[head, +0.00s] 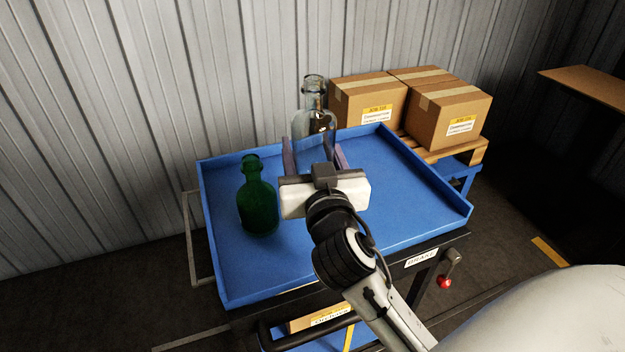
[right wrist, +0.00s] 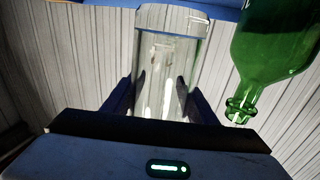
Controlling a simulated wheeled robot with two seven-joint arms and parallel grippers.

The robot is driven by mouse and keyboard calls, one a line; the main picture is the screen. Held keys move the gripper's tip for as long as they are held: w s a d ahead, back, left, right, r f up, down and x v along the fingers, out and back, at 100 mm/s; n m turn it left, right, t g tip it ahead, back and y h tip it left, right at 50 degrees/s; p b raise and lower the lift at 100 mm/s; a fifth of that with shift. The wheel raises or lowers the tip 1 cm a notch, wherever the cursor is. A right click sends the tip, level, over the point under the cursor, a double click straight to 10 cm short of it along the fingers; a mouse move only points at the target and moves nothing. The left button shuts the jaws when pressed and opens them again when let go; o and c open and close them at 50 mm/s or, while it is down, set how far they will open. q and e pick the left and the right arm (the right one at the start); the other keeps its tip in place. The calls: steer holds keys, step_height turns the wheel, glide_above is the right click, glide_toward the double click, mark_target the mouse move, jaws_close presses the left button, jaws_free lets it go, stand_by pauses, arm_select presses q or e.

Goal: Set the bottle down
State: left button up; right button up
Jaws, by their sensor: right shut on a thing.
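A clear glass bottle (head: 314,112) is upright over the far part of the blue tray in the head view. My right gripper (head: 314,153) is shut on it, with one dark finger on each side. In the right wrist view the clear bottle (right wrist: 168,65) stands between the fingers (right wrist: 160,100), its base toward the picture's top. In the head view the gripper hides the bottle's lower part, so I cannot tell whether its base touches the tray. My left gripper is not in view.
A green bottle (head: 257,200) stands on the left of the blue tray (head: 400,205), which has raised rims. It also shows in the right wrist view (right wrist: 272,50). Cardboard boxes (head: 368,105) sit on a pallet behind. The tray's right and front are clear. A corrugated wall (head: 130,120) is behind.

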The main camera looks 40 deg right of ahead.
step_height(320, 180, down, 5)
steer(key=shift+r+b, duration=0.2)
steer(key=shift+b, duration=0.65)
steer(key=shift+f, duration=0.2)
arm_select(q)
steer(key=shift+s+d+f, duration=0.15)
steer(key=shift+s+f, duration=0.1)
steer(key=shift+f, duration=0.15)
arm_select(e)
steer(key=shift+f, duration=0.1)
steer(key=o, duration=1.1)
steer(key=shift+f, duration=0.1)
steer(key=o, duration=0.4)
steer(key=shift+c, duration=0.2)
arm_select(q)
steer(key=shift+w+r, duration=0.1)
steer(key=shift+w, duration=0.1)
